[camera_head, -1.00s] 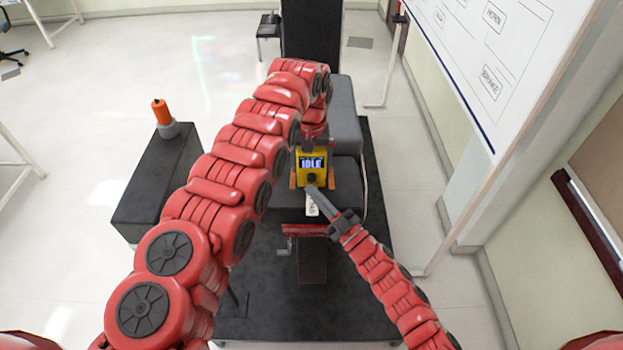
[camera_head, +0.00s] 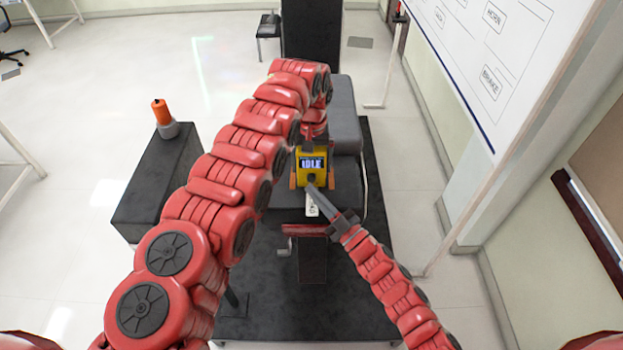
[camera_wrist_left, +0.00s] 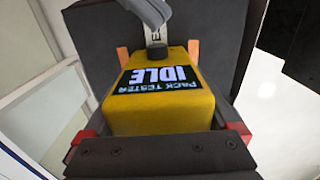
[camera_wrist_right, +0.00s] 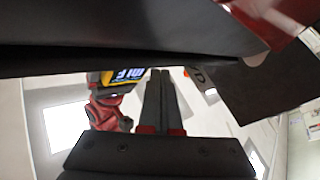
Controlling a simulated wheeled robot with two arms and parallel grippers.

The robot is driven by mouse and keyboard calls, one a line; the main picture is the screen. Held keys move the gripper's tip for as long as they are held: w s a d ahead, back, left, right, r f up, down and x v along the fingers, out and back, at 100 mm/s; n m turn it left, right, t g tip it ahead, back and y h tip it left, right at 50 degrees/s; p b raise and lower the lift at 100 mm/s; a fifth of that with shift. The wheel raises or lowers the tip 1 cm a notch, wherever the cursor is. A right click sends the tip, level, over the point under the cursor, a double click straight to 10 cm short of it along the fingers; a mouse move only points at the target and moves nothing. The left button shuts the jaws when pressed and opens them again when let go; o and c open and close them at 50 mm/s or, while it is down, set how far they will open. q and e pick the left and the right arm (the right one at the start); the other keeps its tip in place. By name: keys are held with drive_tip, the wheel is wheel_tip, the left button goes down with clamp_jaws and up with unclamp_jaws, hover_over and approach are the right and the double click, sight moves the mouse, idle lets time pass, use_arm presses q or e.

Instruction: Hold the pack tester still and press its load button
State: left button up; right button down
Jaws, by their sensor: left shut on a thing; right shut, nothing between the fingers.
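The yellow pack tester (camera_head: 312,171) stands on the dark seat of the rig, its screen reading IDLE. It fills the middle of the left wrist view (camera_wrist_left: 165,108), with a dark round button (camera_wrist_left: 155,52) on its front. My left gripper (camera_wrist_left: 160,132) is shut on the tester's back end. The tester also shows partly in the right wrist view (camera_wrist_right: 122,75).
Orange blocks (camera_wrist_left: 123,57) stand beside the tester. A dark box (camera_head: 150,195) with an orange-topped item (camera_head: 163,118) stands to the left. A whiteboard (camera_head: 500,50) is at the right.

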drive_tip(key=shift+w, duration=0.1)
idle(0.6)
drive_tip(key=shift+w, duration=0.3)
drive_tip(key=shift+w, duration=0.1)
idle(0.3)
use_arm(q)
drive_tip(key=shift+s+r, duration=0.3)
drive_tip(key=shift+s, duration=0.15)
use_arm(e)
drive_tip(key=shift+w+r, duration=0.2)
drive_tip(key=shift+r, duration=0.5)
use_arm(q)
drive_tip(key=shift+w, duration=0.15)
use_arm(e)
drive_tip(key=shift+s, duration=0.1)
use_arm(q)
drive_tip(key=shift+w+f, duration=0.2)
drive_tip(key=shift+w, duration=0.05)
use_arm(e)
drive_tip(key=shift+f, duration=0.4)
use_arm(q)
drive_tip(key=shift+w, duration=0.1)
use_arm(e)
drive_tip(key=shift+s+f, duration=0.15)
drive_tip(key=shift+f, duration=0.05)
